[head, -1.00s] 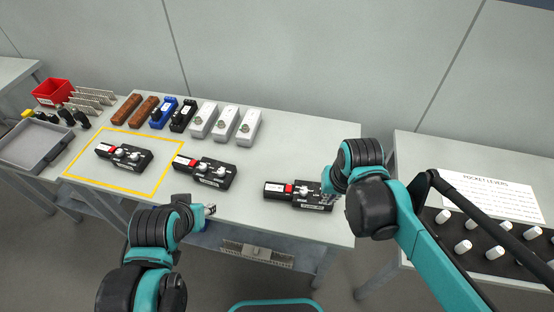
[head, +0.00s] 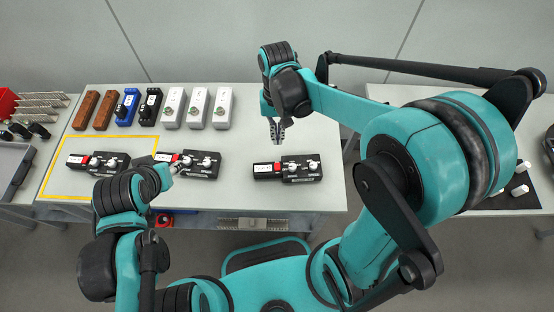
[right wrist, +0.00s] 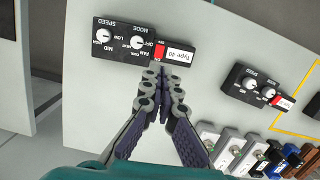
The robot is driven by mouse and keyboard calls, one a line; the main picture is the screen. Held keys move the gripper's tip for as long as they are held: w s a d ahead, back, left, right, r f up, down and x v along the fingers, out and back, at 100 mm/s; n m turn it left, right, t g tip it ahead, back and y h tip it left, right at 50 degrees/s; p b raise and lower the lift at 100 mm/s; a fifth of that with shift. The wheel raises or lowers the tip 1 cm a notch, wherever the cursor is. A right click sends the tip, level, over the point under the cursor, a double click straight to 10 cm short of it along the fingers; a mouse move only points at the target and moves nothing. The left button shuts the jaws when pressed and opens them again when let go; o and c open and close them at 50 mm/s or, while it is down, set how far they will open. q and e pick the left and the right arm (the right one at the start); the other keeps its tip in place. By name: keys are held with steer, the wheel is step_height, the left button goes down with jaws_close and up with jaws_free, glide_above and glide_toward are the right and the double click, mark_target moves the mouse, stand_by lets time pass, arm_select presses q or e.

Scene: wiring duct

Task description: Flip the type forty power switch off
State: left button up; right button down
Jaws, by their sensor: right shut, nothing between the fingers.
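The control box labelled Type-40 (right wrist: 128,45) lies on the table; in the head view it is the rightmost black box (head: 301,177). It has a white label, two white knobs and a small red part (head: 277,168) beside the label. ON and OFF marks show near the red part in the right wrist view, but the switch position is too small to read. My right gripper (head: 276,139) is shut and empty, just behind the box; in the right wrist view its fingertips (right wrist: 155,68) overlap the box's near edge. My left gripper (head: 177,168) is by the middle box; its fingers are unclear.
A second similar box (head: 201,171) lies in the middle, and a third (head: 97,166) inside the yellow outline (head: 48,188). White, black, blue and brown units (head: 198,108) stand in a row at the back. Bare table lies around the right box.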

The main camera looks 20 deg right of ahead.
mark_target(278, 169)
steer(key=f+b, duration=0.1)
steer(key=f, duration=0.3)
steer(key=s+f+b, duration=0.1)
steer(key=f+b, duration=0.1)
steer(key=f, duration=0.3)
steer(key=s+f+b, duration=0.1)
steer(key=f+b, duration=0.1)
steer(key=f, duration=0.2)
steer(key=shift+a+f, duration=0.25)
steer(key=shift+f, duration=0.15)
steer(key=shift+s+f+t+b, duration=0.25)
steer(key=shift+f+t+b, duration=0.15)
steer(key=shift+t, duration=0.2)
steer(key=shift+s+r, duration=0.1)
steer(key=shift+w, duration=0.25)
